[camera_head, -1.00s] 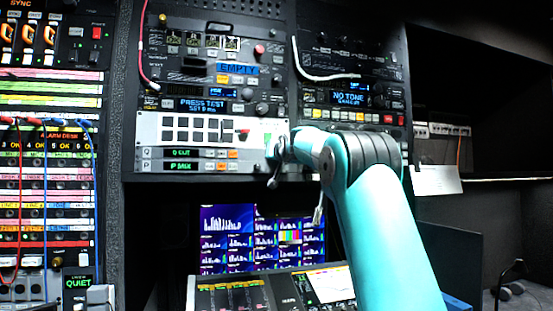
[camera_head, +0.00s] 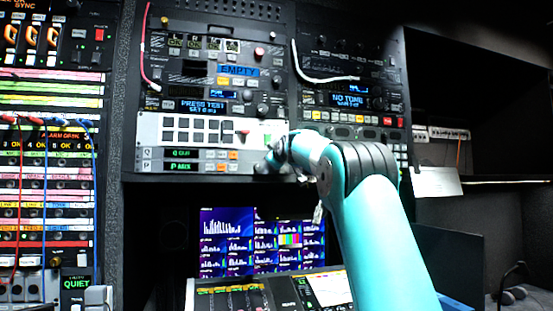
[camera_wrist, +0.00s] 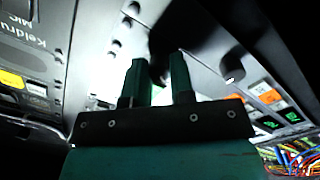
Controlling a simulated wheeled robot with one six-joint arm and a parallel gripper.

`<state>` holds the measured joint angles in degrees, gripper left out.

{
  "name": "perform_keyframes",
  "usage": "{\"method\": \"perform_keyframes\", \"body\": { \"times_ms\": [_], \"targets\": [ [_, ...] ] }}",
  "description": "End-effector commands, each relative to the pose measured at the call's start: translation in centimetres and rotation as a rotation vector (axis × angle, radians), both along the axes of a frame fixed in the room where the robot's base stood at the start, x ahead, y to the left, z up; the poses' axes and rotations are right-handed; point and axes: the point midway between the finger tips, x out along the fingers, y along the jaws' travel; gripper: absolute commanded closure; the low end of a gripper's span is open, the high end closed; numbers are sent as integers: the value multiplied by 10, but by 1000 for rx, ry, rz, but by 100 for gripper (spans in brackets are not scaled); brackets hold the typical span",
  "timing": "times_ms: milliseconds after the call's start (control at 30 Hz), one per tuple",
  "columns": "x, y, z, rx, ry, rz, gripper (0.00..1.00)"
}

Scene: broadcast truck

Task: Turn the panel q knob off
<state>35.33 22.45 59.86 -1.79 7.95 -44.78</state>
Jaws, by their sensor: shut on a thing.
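The panel with the Q and P rows (camera_head: 190,161) is in the head view, low on the middle rack. It has two small green-lit displays and coloured buttons. My gripper (camera_head: 266,165) is at the right end of these rows, against the panel face. In the wrist view, the two green fingers of my gripper (camera_wrist: 157,68) stand on either side of a small dark knob (camera_wrist: 158,74) and are shut on it. The knob's pointer and setting are hidden by the fingers and shadow. In the head view my gripper covers the knob.
A white panel of dark square buttons (camera_head: 197,130) sits just above the rows. A large dark rounded part (camera_wrist: 215,45) is close to the right finger in the wrist view. Monitors (camera_head: 263,240) and a control desk (camera_head: 240,296) are below. Patch cables (camera_head: 45,190) hang at left.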

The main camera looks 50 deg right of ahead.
Motion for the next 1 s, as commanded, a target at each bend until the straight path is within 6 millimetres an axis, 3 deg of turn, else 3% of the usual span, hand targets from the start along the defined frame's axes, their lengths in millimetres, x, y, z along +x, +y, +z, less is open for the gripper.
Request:
{"method": "perform_keyframes", "body": {
  "times_ms": [1000],
  "targets": [
    [0,-2,-4,-815,508,0,100]
  ]
}}
